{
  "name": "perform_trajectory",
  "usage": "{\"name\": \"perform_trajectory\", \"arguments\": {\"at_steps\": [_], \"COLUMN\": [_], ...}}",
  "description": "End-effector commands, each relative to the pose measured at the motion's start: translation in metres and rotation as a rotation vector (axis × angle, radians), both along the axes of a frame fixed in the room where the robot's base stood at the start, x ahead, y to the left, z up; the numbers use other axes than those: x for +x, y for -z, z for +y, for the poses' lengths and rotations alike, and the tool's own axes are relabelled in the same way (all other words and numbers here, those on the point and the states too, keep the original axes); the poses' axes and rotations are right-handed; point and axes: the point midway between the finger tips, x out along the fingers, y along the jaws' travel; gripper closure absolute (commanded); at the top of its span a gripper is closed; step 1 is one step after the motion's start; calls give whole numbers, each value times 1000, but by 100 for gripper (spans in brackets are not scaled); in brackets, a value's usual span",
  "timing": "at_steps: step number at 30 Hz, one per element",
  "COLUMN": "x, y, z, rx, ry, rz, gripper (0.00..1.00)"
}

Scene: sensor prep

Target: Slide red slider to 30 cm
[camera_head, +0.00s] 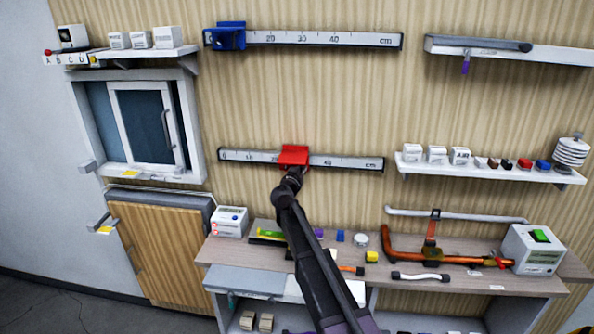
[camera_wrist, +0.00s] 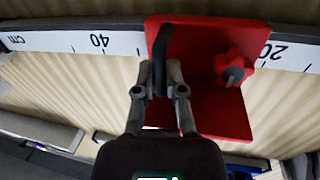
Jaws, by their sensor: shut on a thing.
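The red slider (camera_head: 293,155) sits on the lower wall ruler (camera_head: 345,162), left of the 40 mark and right of the 10 mark. In the wrist view the red slider (camera_wrist: 205,50) lies between the 40 and 20 marks, covering the scale there, so its exact reading is hidden. It has a red star knob (camera_wrist: 233,65) and a black upright handle (camera_wrist: 159,55). My gripper (camera_wrist: 162,75) is shut on the black handle. In the head view my gripper (camera_head: 292,178) reaches the slider from below.
A blue slider (camera_head: 230,37) sits near the left end of the upper ruler (camera_head: 350,38). A workbench (camera_head: 450,281) with tools and a white boxed device (camera_head: 535,250) stands below. A shelf of small blocks (camera_head: 490,170) is at right. The lower ruler is clear on both sides of the slider.

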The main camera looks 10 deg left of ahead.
Motion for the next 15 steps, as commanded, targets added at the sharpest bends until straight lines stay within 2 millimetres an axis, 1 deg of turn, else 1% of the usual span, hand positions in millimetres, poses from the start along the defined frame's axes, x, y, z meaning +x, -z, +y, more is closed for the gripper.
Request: {"name": "perform_trajectory", "arguments": {"at_steps": [1,9,12,15], "x": [-1,-3,-3,-3], "y": [0,0,0,0], "z": [-11,-64,-79,-87], "rx": [-1,-2,-2,-1], "ry": [4,5,6,3], "rz": [-1,-1,-1,-1], "gripper": [100,100,100,100]}}
